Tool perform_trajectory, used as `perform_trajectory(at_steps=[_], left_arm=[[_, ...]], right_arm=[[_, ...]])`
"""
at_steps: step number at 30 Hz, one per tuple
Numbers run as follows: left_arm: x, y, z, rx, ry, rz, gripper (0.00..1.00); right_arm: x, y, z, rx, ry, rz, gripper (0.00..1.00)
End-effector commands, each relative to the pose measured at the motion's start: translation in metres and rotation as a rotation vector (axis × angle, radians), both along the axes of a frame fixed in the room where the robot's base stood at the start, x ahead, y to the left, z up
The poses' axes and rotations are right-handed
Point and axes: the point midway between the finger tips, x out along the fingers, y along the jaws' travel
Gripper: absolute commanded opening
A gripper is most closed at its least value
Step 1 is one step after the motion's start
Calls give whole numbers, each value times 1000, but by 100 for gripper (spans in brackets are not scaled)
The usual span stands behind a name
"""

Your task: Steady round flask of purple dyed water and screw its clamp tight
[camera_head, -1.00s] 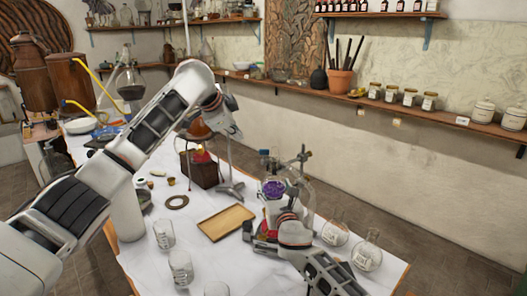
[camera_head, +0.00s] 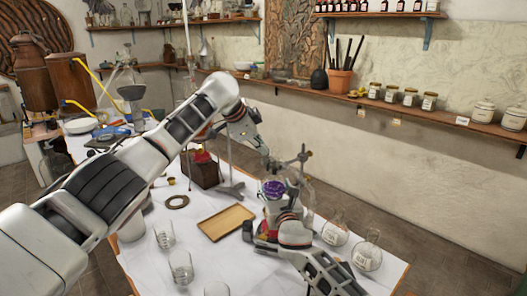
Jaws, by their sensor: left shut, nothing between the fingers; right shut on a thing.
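My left gripper (camera_head: 263,152) is shut and empty, above and slightly left of the flask, apart from the clamp. The exact clamp screw is too small to tell.
A wooden tray (camera_head: 226,223) lies left of the flask. Glass beakers (camera_head: 181,267) stand at the front left, and labelled flasks (camera_head: 335,229) at the right. A dark brown box (camera_head: 202,172) and another stand base (camera_head: 231,190) are behind the tray.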

Motion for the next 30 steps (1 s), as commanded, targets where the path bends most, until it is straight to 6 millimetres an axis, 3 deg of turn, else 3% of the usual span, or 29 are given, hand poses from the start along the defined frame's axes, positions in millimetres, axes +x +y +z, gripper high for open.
perform_trajectory(at_steps=[9,22,30], left_arm=[[6,-4,-11,3,-2,1,0],[7,-4,-12,2,-2,6,0],[14,-10,-12,2,0,121,0]], right_arm=[[0,0,0,0,0,0,29],[0,0,0,0,0,0,29],[0,0,0,0,0,0,29]])
